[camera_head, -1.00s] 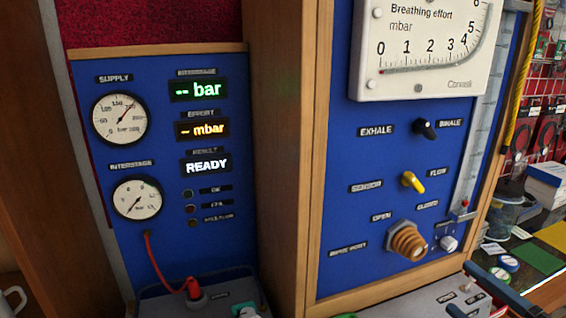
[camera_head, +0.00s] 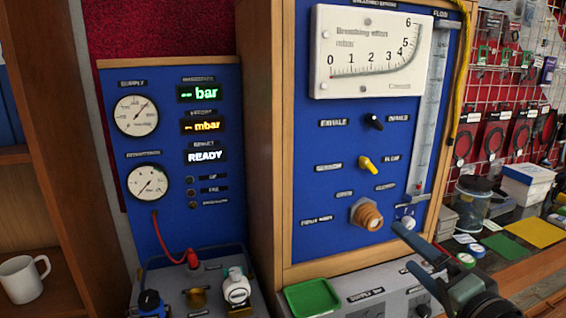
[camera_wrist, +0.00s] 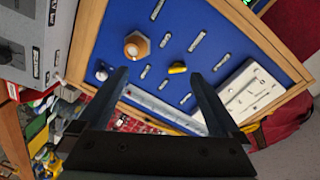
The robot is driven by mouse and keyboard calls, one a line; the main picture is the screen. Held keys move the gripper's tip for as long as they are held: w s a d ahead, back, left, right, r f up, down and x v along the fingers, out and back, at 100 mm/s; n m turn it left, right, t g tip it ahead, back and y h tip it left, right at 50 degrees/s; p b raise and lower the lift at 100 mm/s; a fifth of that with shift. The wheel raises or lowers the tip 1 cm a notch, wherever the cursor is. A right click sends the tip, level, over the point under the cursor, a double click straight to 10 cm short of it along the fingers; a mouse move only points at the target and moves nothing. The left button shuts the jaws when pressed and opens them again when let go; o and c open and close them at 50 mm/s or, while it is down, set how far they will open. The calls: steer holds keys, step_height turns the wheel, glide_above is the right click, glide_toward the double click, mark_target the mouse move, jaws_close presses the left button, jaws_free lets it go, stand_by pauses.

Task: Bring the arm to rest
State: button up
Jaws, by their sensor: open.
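My gripper (camera_wrist: 160,80) shows in the wrist view with its two dark fingers apart and nothing between them. It faces the blue test panel (camera_wrist: 150,35), which appears turned in that view. In the head view my gripper (camera_head: 408,248) is at the lower right, in front of the panel's lower right corner. The blue panel (camera_head: 330,220) carries a brass-coloured port (camera_head: 367,215), a yellow knob (camera_head: 369,166) and a black knob (camera_head: 373,122). The fingers look apart from these fittings.
A grey bench unit with a green tray (camera_head: 312,297) lies below the panel. A left panel holds two gauges (camera_head: 136,115) and a display reading READY (camera_head: 205,156). A white mug (camera_head: 22,279) stands at far left. A clear jar (camera_head: 471,205) and mats (camera_head: 508,248) are at right.

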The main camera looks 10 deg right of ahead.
steer(key=w+a+r+n+t+h, duration=0.15)
steer(key=a+r+n+t, duration=0.4)
steer(key=a+r, duration=1.1)
steer(key=s+a+r+n+t+y, duration=0.1)
steer(key=s+a+r+n+t, duration=0.3)
steer(key=s+a+r+n, duration=0.3)
steer(key=s+a+r, duration=0.4)
steer(key=a+r, duration=0.2)
steer(key=r, duration=0.1)
steer(key=shift+s+a+r+t, duration=0.2)
steer(key=shift+s+t, duration=0.05)
steer(key=shift+t, duration=0.1)
steer(key=shift+y, duration=0.25)
